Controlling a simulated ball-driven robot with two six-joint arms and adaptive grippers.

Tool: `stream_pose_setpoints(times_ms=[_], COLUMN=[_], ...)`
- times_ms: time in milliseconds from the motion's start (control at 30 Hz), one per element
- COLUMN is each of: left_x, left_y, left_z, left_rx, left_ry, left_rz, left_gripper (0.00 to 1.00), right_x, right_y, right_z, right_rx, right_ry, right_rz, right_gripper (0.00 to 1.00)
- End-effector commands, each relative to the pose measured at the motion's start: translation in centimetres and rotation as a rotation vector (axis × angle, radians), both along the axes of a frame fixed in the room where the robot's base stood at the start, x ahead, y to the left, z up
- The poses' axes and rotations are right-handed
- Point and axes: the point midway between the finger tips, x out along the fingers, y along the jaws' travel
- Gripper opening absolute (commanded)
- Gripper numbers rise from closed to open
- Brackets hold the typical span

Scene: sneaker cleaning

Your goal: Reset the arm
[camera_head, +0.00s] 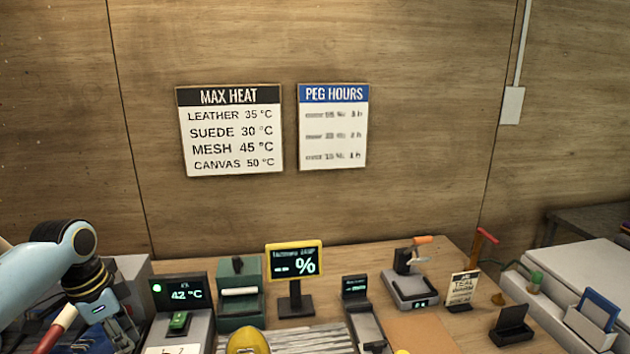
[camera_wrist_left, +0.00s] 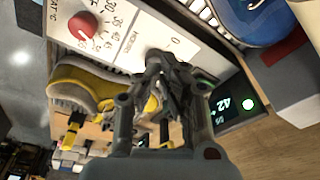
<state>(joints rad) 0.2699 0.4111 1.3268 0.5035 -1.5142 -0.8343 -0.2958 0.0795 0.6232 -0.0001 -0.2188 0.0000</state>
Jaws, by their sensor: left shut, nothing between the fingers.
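My left arm comes in from the lower left in the head view. The left wrist view shows my left gripper (camera_wrist_left: 165,65) with its fingers together and nothing between them. It is over a white panel (camera_wrist_left: 150,28) with a red knob (camera_wrist_left: 82,25) and printed numbers. A dark display reading 42 (camera_wrist_left: 226,107) with a green light is beside it. The same display reads 42 °C in the head view (camera_head: 180,293). My right gripper is in neither view.
A yellow shoe (camera_wrist_left: 85,85) lies near the gripper in the left wrist view. A yellow-framed % display (camera_head: 295,260), a green box (camera_head: 240,300) and a scale-like device (camera_head: 410,288) stand along the bench. Two signs, Max Heat (camera_head: 230,130) and Peg Hours (camera_head: 333,127), hang behind.

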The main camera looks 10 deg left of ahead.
Motion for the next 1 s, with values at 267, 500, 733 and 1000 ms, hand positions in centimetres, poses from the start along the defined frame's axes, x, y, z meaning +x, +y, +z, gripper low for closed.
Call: stream_pose_setpoints(times_ms=[267, 500, 733, 1000], left_x=[-2.8, -6.8, -12.3, -18.4], left_y=[-2.6, -5.8, -9.3, -12.0], left_z=[-0.9, -1.1, 0.2, 3.8], left_rx=[0.024, 0.045, 0.055, 0.046], left_ry=[-0.004, -0.023, -0.066, -0.129], left_rz=[0.040, 0.113, 0.244, 0.437], left_gripper=[0.00, 0.00, 0.00, 0.00], right_x=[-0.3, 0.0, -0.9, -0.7], right_y=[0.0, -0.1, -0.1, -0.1], right_z=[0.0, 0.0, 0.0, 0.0], right_rx=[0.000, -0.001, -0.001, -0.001], right_ry=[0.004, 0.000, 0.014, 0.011], right_rz=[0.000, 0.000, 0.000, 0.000], right_gripper=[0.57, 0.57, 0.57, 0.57])
